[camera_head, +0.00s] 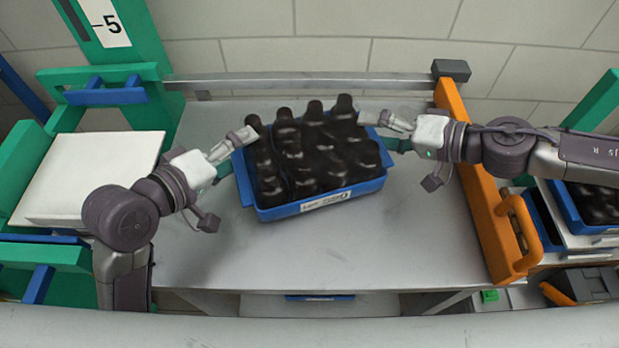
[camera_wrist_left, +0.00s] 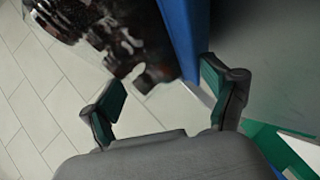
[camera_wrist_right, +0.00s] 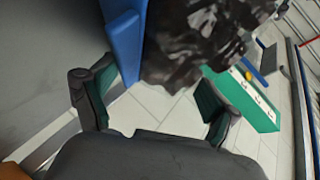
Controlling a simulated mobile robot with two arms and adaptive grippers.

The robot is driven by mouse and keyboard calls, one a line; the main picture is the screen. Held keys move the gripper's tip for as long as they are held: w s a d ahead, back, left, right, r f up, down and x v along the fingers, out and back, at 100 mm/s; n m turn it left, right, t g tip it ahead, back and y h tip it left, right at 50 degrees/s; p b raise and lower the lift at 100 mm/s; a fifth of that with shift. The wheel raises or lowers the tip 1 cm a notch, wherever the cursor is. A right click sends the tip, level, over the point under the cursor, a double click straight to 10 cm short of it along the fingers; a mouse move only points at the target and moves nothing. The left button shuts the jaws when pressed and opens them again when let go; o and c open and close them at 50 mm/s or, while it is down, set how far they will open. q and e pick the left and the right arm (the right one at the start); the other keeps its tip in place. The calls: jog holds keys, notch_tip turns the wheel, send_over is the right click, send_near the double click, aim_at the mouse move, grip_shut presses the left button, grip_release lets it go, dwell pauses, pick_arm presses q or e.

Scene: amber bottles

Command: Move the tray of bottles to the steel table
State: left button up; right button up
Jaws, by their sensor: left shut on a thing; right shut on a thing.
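The blue tray (camera_head: 275,212) is full of dark bottles (camera_head: 315,150) and has a white label on its front wall. It is at the back middle of the steel table (camera_head: 330,250), turned slightly; I cannot tell whether it touches the tabletop. My left gripper (camera_head: 228,158) is shut on the tray's left end, and my right gripper (camera_head: 388,136) on its right end. The tray wall shows near the fingers in the left wrist view (camera_wrist_left: 183,40) and the right wrist view (camera_wrist_right: 125,42). The exact contact is hard to see.
An orange rail with a handle (camera_head: 483,205) edges the table on the right. Beyond it is another blue tray of dark bottles (camera_head: 598,203). A green stand with a white board (camera_head: 85,175) is at the left. The front of the table is clear.

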pick_arm(q)
jog(key=shift+s+d+f, duration=0.1)
jog(key=shift+d+f, duration=0.2)
jog(key=shift+f, duration=0.05)
pick_arm(e)
jog(key=shift+s+a+f, duration=0.3)
jog(key=shift+a+f, duration=0.05)
jog(key=shift+a, duration=0.05)
pick_arm(q)
jog(key=o, duration=1.6)
jog(key=shift+r, duration=0.1)
pick_arm(e)
jog(key=o, duration=1.6)
jog(key=shift+r, duration=0.15)
pick_arm(q)
jog(key=shift+a, duration=0.1)
pick_arm(e)
jog(key=shift+w+d, duration=0.1)
jog(key=shift+d, duration=0.05)
jog(key=shift+r, duration=0.1)
